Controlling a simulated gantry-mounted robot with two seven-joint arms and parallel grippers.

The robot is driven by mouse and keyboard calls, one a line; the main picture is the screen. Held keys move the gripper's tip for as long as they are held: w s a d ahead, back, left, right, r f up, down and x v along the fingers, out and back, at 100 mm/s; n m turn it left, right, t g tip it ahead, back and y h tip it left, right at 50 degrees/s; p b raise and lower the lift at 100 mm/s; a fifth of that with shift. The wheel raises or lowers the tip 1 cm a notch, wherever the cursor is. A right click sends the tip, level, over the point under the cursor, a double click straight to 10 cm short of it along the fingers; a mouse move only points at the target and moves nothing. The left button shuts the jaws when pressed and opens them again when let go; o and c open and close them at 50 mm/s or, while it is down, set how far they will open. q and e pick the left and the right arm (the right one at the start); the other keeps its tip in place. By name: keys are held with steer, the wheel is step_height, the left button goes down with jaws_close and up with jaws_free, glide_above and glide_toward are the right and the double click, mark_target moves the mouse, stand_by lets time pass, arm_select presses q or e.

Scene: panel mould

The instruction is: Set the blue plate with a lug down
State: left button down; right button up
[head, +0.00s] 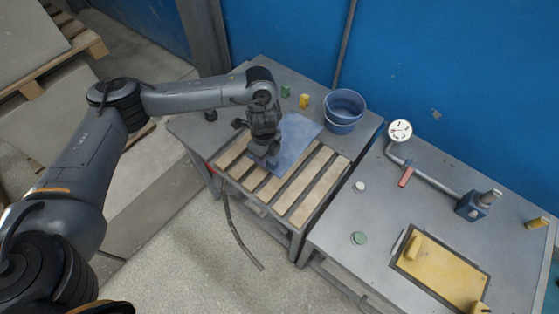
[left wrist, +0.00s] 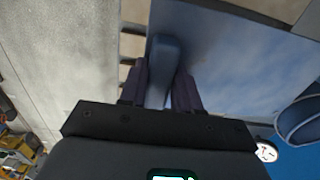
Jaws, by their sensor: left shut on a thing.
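The blue plate (head: 299,137) lies or hangs flat over the back of the wooden slats and part of the grey table top; I cannot tell whether it touches them. My left gripper (head: 262,158) is above its left part. In the left wrist view the two dark fingers (left wrist: 162,92) are shut on the plate's upright blue lug (left wrist: 166,48), and the plate's smooth face (left wrist: 235,62) spreads to the right. The gripper hides part of the plate in the head view. My right gripper is not in view.
The slatted table's bare slats (head: 310,190) are in front of the plate. A blue bucket (head: 344,111), a yellow block (head: 304,101) and a green block (head: 285,91) stand behind. The right table carries a yellow panel in a mould (head: 445,278), a gauge (head: 399,130) and a clamp post (head: 474,206).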

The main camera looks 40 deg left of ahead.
arm_select(q)
steer(key=s+a, duration=0.2)
steer(key=a, duration=0.1)
steer(key=shift+a+f, duration=0.1)
steer(key=shift+f, duration=0.3)
steer(key=f, duration=0.1)
steer(key=f+b, duration=0.1)
steer(key=f, duration=0.1)
steer(key=a+f, duration=0.1)
steer(key=f, duration=0.1)
steer(key=shift+s+f+b, duration=0.25)
steer(key=shift+s+b, duration=0.15)
steer(key=shift+f, duration=2.4)
steer(key=c, duration=0.8)
jaws_free()
steer(key=shift+r, duration=0.1)
